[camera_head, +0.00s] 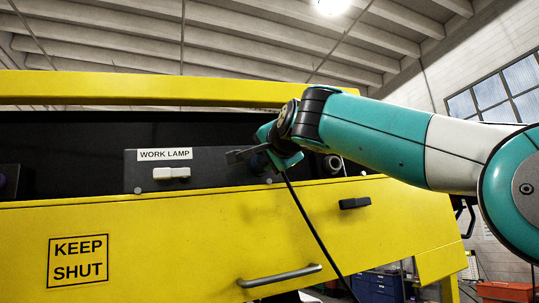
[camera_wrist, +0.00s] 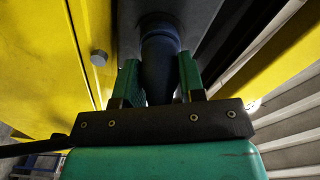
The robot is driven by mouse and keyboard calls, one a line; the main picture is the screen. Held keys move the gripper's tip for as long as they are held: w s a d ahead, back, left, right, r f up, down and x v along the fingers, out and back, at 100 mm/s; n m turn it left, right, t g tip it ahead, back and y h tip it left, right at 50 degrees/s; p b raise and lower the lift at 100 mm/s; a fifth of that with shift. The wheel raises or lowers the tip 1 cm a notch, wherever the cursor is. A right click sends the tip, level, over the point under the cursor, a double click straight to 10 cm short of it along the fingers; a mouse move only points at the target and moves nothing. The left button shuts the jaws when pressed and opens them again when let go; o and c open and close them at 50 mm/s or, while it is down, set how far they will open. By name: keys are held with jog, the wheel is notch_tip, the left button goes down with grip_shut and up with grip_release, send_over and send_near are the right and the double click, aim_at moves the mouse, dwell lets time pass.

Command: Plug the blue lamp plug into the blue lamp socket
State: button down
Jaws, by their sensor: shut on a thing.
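The blue lamp plug (camera_wrist: 160,68) is dark blue and sits between the two teal fingers of my gripper (camera_wrist: 160,80) in the wrist view. My gripper is shut on it. The plug's far end points at the dark grey panel and overlaps a dark round shape there; I cannot tell whether it is seated or just in front. The blue lamp socket is not clearly visible. A black cable (camera_head: 312,228) hangs down from my gripper.
The panel carries a WORK LAMP label (camera_head: 164,154) and a pale switch (camera_head: 171,173). A round pale fitting (camera_head: 333,164) is right of my gripper. The yellow flap (camera_head: 190,235) with its handle (camera_head: 280,276) lies below, and a yellow beam (camera_head: 150,88) runs above.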

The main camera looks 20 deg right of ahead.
jog(key=shift+w, duration=0.2)
jog(key=c, duration=0.6)
grip_release()
jog(key=shift+s+f+b, duration=0.1)
jog(key=shift+s+b, duration=0.2)
jog(key=shift+s, duration=0.2)
jog(key=shift+s+b, duration=2.2)
jog(key=shift+s, duration=6.05)
